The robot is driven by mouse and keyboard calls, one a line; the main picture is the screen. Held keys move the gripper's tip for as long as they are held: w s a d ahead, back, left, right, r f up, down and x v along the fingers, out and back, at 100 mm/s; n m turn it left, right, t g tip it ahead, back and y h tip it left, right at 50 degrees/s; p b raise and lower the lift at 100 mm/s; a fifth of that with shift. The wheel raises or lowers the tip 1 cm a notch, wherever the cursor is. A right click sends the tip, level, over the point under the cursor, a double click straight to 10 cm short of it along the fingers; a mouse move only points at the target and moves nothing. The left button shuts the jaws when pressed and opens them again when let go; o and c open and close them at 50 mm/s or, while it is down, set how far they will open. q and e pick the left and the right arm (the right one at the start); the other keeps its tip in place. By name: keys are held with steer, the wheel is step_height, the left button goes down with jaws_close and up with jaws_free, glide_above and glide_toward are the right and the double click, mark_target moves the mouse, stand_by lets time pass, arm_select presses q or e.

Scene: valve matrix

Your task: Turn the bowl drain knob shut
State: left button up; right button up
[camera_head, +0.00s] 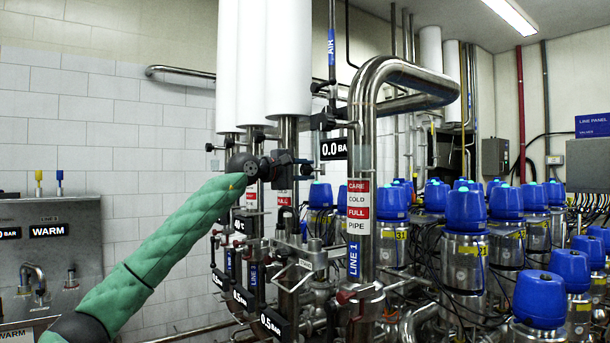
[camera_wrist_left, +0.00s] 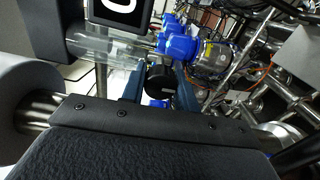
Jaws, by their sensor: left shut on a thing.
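My left arm in its green sleeve reaches up from the lower left in the head view. My left gripper (camera_head: 300,167) is at the steel pipework, left of the "0.0 BAR" display. In the left wrist view, a round black knob (camera_wrist_left: 160,84) sits between the two dark blue fingers of the gripper (camera_wrist_left: 160,88), which is shut on it. A clear glass tube, apparently the bowl (camera_wrist_left: 108,47), lies just beyond, left of the knob. In the head view the knob is hidden or too small to make out. My right gripper is not in view.
A thick steel pipe (camera_head: 361,250) with a red and white label stands just right of the gripper. White cylinders (camera_head: 290,60) hang above it. Many blue-capped valves (camera_head: 467,205) fill the right side. A steel panel marked "WARM" (camera_head: 40,260) is at the left.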

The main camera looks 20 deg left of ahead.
mark_target(302, 171)
arm_select(q)
steer(key=shift+m, duration=0.4)
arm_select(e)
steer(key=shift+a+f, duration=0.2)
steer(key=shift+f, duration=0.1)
arm_select(q)
steer(key=o, duration=1)
steer(key=b+v, duration=0.2)
steer(key=v, duration=0.4)
steer(key=shift+s+a+f, duration=0.15)
steer(key=shift+a, duration=0.05)
steer(key=shift+s+a, duration=0.2)
steer(key=shift+s, duration=0.05)
steer(key=shift+s+a, duration=0.1)
steer(key=shift+s, duration=0.15)
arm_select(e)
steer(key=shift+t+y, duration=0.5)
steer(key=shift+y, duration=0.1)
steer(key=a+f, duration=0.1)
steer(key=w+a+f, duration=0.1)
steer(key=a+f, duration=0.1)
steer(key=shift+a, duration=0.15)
arm_select(q)
steer(key=shift+a, duration=0.1)
